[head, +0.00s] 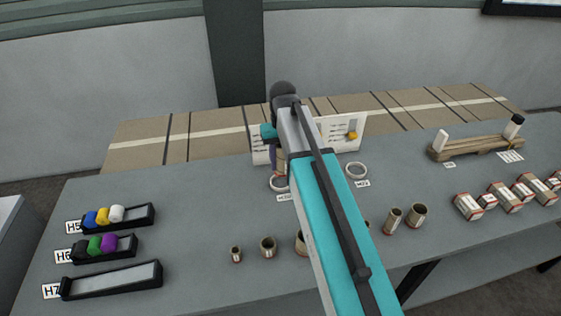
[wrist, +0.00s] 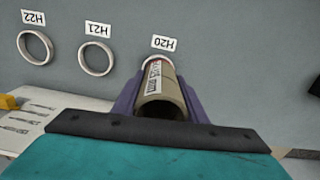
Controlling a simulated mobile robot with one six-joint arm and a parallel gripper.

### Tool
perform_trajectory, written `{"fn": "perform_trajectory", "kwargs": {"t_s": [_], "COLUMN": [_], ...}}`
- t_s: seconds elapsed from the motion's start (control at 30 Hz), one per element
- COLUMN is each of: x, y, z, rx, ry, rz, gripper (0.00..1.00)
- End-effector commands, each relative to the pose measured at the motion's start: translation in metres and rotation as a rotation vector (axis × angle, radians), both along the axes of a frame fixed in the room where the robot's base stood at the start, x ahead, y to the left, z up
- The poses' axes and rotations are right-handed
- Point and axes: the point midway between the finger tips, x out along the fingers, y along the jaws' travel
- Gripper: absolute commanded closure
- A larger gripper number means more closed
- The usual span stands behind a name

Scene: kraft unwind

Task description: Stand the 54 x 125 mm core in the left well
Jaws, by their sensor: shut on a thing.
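My gripper (wrist: 160,92) is shut on a brown cardboard core (wrist: 172,86) with a white label, its open end facing the wrist camera. The core's far end is close by the H20 label (wrist: 163,43). In the head view my gripper (head: 276,163) is above the left well, a pale ring (head: 279,185), and my arm hides most of the core. The core hides most of that ring in the wrist view, so I cannot tell whether the core's foot is inside it. The H21 ring (wrist: 96,59) and the H22 ring (wrist: 35,47) look empty.
A white panel (head: 327,133) stands close behind the rings. Several loose cores (head: 394,220) stand along the front of the table (head: 180,270). Black trays (head: 112,281) are at the left, boxes (head: 467,206) and a wooden rack (head: 475,147) at the right.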

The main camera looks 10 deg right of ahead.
Motion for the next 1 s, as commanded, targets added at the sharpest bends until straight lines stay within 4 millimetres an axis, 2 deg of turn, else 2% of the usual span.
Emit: {"fn": "perform_trajectory", "kwargs": {"t_s": [0.2,0.4,0.6,1.0], "x": [0.013,0.020,0.022,0.021], "y": [0.000,0.001,0.001,0.001], "z": [-0.014,-0.024,-0.028,-0.029], "rx": [0.000,-0.001,-0.001,0.000], "ry": [0.001,0.000,0.000,0.000], "rz": [-0.236,-0.396,-0.455,-0.455], "gripper": [0.83,0.83,0.83,0.83]}}
